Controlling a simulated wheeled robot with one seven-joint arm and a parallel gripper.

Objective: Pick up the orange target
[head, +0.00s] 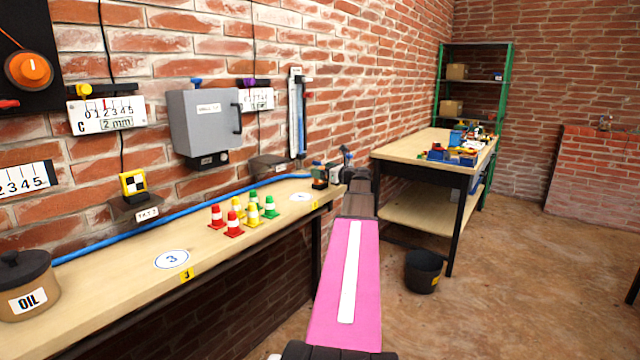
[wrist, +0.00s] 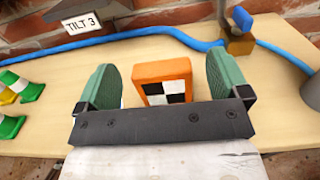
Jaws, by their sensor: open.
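The orange target (wrist: 162,72) is a small orange block with a black-and-white checkered face. It stands on the wooden bench top in the wrist view. My gripper (wrist: 164,68) is open, with one green finger pad on each side of the target. A gap shows between the target and each pad, and the gripper's dark front bar covers the target's lower edge. In the head view my gripper (head: 332,174) is over the far end of the bench, and I cannot make out the target there.
Several red, yellow and green cones (head: 243,213) stand on the bench (head: 120,275) left of the gripper. A blue hose (wrist: 140,35) runs along the wall behind the target, with a blue-and-tan piece (wrist: 238,38) on it. A TILT 3 shelf (wrist: 84,22) sits at the back left.

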